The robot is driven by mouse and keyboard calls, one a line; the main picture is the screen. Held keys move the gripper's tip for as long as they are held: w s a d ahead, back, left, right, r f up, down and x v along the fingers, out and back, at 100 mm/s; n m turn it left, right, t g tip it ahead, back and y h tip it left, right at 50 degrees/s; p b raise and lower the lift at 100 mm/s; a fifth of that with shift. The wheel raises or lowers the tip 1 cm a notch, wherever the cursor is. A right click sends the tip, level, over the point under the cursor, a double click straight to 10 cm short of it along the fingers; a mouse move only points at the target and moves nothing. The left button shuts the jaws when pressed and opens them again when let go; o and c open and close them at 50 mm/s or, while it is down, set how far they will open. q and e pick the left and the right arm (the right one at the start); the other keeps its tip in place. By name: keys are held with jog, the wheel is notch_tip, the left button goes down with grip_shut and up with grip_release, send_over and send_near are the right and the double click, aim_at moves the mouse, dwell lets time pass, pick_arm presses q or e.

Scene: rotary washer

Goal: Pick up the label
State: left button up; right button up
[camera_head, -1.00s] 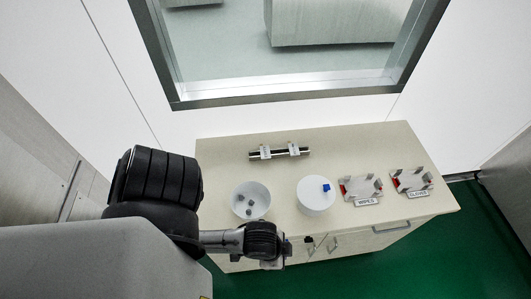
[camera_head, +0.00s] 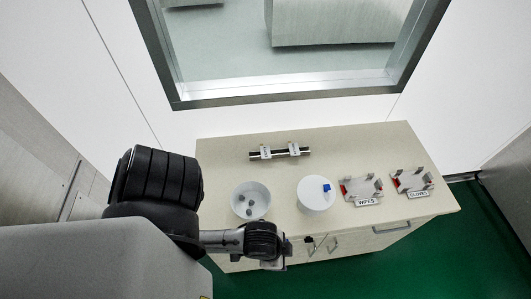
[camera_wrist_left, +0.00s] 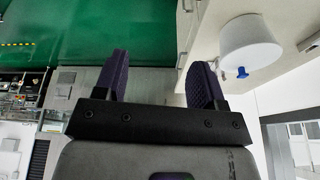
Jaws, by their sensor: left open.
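White printed labels show in the head view: a WIPES label (camera_head: 368,201) on the front of one holder and a GLOVES label (camera_head: 419,194) on the front of the holder to its right. Two small white tags (camera_head: 266,152) sit on a dark rod at the back of the cabinet top; their print is too small to read. My left gripper (camera_wrist_left: 161,78) is open and empty in the left wrist view, its two dark fingers apart. In the head view it is at the cabinet's front left, in front of the grey-lump bowl and away from the labels; its fingertips are unclear there.
A white bowl (camera_head: 250,212) holds several grey lumps. A white round container (camera_head: 312,204) with a blue piece (camera_head: 327,188) on top stands right of it. The pale cabinet top (camera_head: 225,157) is clear at back left. A window frame (camera_head: 290,94) is behind.

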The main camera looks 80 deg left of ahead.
pick_arm(q)
jog(key=o, duration=0.6)
jog(key=shift+o, duration=0.2)
